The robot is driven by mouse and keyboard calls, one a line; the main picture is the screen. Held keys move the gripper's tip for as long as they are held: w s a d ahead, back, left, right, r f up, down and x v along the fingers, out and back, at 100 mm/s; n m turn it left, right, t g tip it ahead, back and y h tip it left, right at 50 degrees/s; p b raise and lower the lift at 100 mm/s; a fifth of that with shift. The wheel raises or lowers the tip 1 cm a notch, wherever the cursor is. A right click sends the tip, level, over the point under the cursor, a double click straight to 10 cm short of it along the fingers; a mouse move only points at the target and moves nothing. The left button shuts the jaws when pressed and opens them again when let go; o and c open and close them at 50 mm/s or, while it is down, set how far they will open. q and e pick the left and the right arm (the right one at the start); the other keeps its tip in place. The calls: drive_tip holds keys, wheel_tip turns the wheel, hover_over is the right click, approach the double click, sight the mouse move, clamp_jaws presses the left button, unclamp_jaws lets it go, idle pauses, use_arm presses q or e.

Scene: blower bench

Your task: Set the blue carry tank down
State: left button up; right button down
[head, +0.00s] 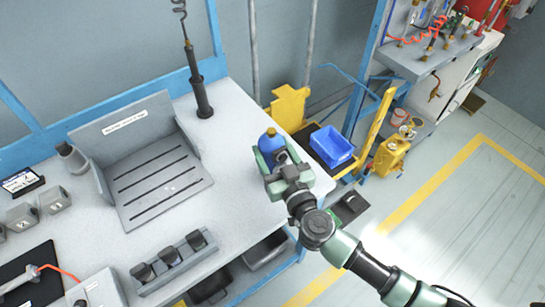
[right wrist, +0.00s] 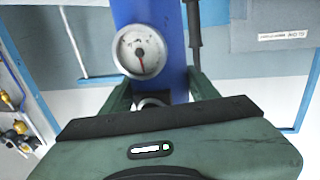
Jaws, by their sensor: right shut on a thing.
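The blue carry tank (head: 271,142) stands upright near the right edge of the grey workbench (head: 240,115) in the head view. My right gripper (head: 277,157) is shut on it, with a green finger on either side. I cannot tell whether its base touches the bench, as the gripper hides the lower part. In the right wrist view the tank (right wrist: 178,22) rises between the fingers, with a round white gauge (right wrist: 140,51) facing the camera. My left gripper is not in view.
A grey slotted stand (head: 160,180) with a back plate is left of the tank. A black post (head: 202,98) stands behind. Beyond the bench's right edge are a blue bin (head: 332,146) and yellow frames. Bare bench surrounds the tank's left side.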

drive_tip(key=shift+w+f, duration=0.1)
drive_tip(key=shift+f, duration=0.5)
drive_tip(key=shift+f, duration=0.15)
drive_tip(key=shift+c, duration=2)
unclamp_jaws()
drive_tip(key=shift+f, duration=0.1)
drive_tip(key=shift+r, duration=0.25)
drive_tip(key=v, duration=1.2)
